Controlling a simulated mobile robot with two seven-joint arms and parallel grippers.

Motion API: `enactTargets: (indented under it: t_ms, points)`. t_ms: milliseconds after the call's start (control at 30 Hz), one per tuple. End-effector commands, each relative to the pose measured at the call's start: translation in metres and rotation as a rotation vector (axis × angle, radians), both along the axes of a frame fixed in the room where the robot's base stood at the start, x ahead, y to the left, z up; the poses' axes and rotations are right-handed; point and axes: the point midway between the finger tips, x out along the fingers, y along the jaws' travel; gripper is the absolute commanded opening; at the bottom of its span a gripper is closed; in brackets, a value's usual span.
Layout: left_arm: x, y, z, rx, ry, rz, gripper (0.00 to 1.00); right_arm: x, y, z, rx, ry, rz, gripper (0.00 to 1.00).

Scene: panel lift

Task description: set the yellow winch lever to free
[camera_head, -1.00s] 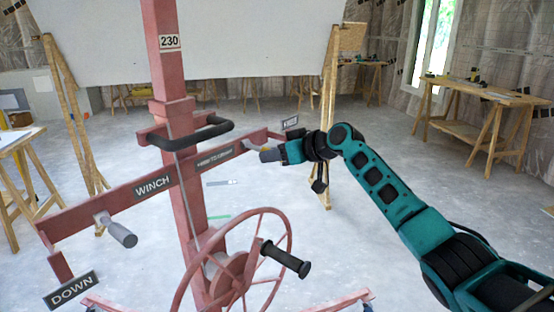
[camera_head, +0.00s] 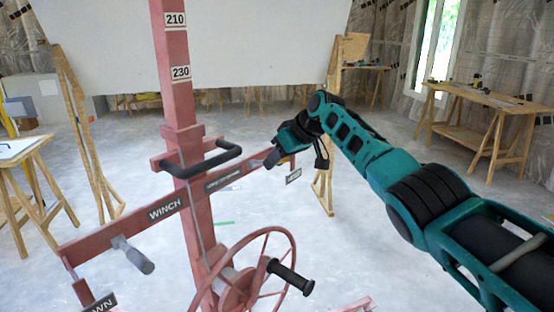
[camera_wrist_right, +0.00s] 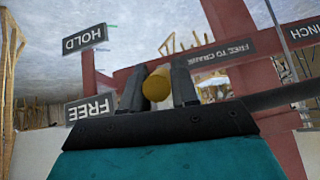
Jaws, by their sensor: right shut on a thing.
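The yellow winch lever (camera_wrist_right: 157,84) shows in the right wrist view as a round yellow end between the two dark fingers of my right gripper (camera_wrist_right: 158,85). The fingers are shut on it. A HOLD sign (camera_wrist_right: 85,39) and a FREE sign (camera_wrist_right: 92,107) stand to its left in that view, and the lever end is nearer the FREE sign in the picture. In the head view my right gripper (camera_head: 272,158) is at the right end of the red crossbar and hides most of the lever. A small sign (camera_head: 293,176), too small to read, hangs just below it. My left gripper is out of view.
The red lift mast (camera_head: 177,100) carries a crossbar marked WINCH (camera_head: 165,209), a black handle (camera_head: 215,160) and a handwheel (camera_head: 240,252) with a black grip. A large white panel (camera_head: 250,45) is behind. Wooden workbenches (camera_head: 490,112) stand at the right.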

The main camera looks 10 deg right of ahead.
Motion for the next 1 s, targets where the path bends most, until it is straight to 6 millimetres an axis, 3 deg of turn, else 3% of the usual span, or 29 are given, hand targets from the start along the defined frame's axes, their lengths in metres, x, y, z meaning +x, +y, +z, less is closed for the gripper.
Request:
enactTargets:
  t_ms: [367, 400, 600, 1000]
  points:
    - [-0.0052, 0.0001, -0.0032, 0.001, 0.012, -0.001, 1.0, 0.0004, 0.0001, 0.0025, -0.003, -0.001, 0.001, 0.0]
    - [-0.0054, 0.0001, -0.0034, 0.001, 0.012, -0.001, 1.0, 0.0005, 0.0002, 0.0027, -0.003, -0.002, 0.001, 0.32]
    - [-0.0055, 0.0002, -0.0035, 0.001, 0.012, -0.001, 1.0, 0.0004, 0.0001, 0.0021, -0.002, -0.002, 0.0, 0.5]
    - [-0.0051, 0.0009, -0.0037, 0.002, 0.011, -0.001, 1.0, -0.0021, -0.0027, 0.0063, -0.001, -0.002, 0.001, 0.5]
